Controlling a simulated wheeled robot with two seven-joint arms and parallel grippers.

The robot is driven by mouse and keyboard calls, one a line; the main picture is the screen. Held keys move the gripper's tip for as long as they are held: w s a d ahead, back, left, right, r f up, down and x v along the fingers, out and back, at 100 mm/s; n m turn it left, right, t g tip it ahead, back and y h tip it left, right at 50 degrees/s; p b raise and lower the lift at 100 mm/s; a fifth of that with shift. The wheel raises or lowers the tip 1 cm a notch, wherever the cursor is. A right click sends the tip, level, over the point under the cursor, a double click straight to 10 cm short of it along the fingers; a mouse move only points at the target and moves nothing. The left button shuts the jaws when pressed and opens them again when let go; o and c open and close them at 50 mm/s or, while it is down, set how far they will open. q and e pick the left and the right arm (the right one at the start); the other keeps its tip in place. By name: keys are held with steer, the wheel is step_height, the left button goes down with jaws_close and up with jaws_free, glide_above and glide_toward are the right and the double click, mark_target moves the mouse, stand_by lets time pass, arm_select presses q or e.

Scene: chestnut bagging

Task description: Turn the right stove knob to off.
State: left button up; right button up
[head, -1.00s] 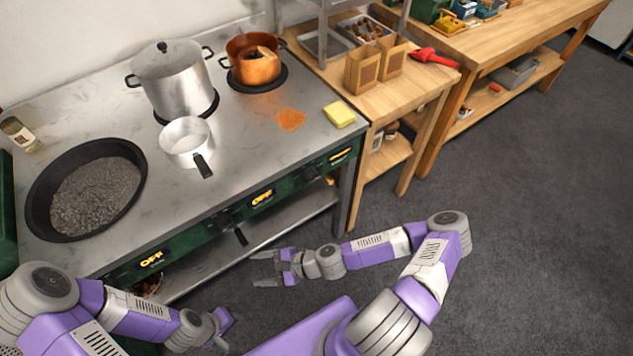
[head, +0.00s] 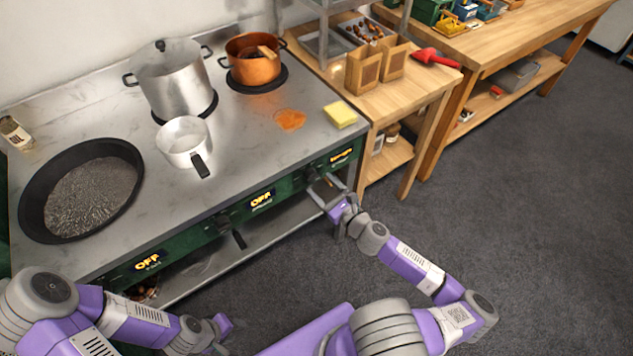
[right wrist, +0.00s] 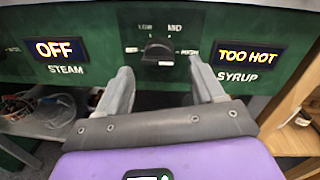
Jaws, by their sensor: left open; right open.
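The right stove knob (right wrist: 158,52) is a dark knob on the green front panel, seen in the right wrist view between the marks LOW, MID and HIGH. The display to its right (right wrist: 249,56) reads TOO HOT above the word SYRUP; it also shows in the head view (head: 341,156). My right gripper (right wrist: 160,82) is open, its two fingers either side of the knob's line and pointing at it; whether they touch it I cannot tell. In the head view my right gripper (head: 320,190) is at the stove front's right end. My left gripper (head: 222,335) is open at the lower left, away from the stove.
Displays reading OFF stand at the middle (head: 262,199) and left (head: 147,262) of the panel. On the stove are a copper pot (head: 252,70), a steel stockpot (head: 172,85), a saucepan (head: 184,145), a black pan (head: 30,205) and a yellow sponge (head: 340,114).

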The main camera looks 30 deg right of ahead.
mark_target(312, 176)
steer(key=w, duration=0.3)
steer(key=shift+w+a, duration=0.15)
steer(key=shift+a, duration=0.1)
steer(key=c, duration=1)
